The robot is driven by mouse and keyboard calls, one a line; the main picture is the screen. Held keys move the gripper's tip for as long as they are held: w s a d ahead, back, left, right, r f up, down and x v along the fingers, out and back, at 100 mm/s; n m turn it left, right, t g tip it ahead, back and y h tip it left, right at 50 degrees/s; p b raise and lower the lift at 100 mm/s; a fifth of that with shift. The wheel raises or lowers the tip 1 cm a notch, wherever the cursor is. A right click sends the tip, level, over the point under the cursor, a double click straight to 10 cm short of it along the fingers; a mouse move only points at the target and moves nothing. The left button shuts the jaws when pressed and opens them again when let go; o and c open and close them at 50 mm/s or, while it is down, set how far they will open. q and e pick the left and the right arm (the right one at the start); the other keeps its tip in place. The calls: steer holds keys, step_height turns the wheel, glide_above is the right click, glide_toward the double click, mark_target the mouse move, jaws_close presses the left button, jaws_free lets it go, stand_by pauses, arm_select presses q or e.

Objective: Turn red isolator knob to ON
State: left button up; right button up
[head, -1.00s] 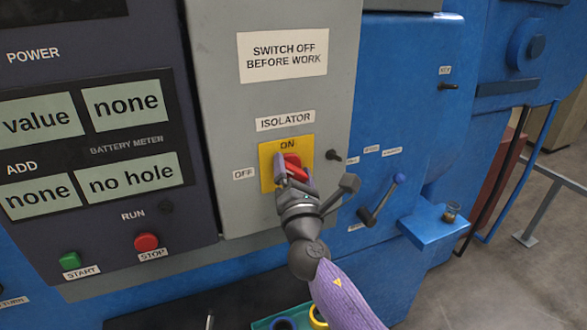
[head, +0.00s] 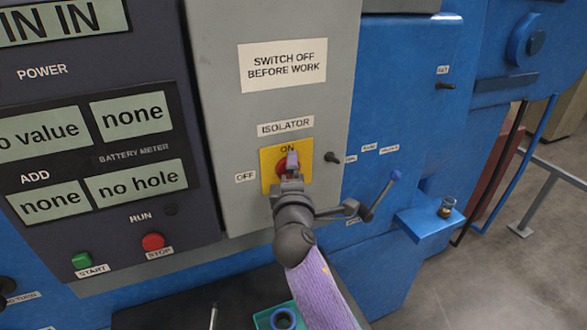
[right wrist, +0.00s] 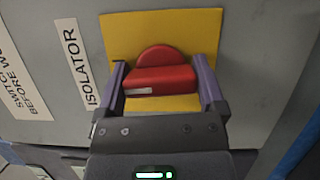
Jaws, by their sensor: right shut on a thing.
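The red isolator knob (head: 282,167) sits on a yellow plate (head: 304,148) on the grey cabinet door, partly hidden by my right gripper (head: 288,170). In the right wrist view the knob (right wrist: 162,78) lies between the two purple fingers of the gripper (right wrist: 161,88), one at each end of its raised bar. The gripper is shut on the knob. The bar runs toward the ISOLATOR label, so it stands about upright, its white mark at the end nearest that label, on the ON side. My left gripper is out of view.
A small dark peg (head: 332,157) sticks out right of the plate. A blue-tipped lever (head: 383,192) and a blue shelf with a small cup (head: 446,208) are further right. Red stop (head: 153,241) and green start (head: 82,259) buttons are at lower left.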

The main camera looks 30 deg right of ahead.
steer(key=shift+m+g, duration=0.3)
steer(key=shift+m, duration=0.2)
steer(key=o, duration=1)
steer(key=shift+c, duration=0.2)
steer(key=b+v, duration=0.1)
steer(key=v, duration=0.9)
steer(key=shift+d, duration=0.1)
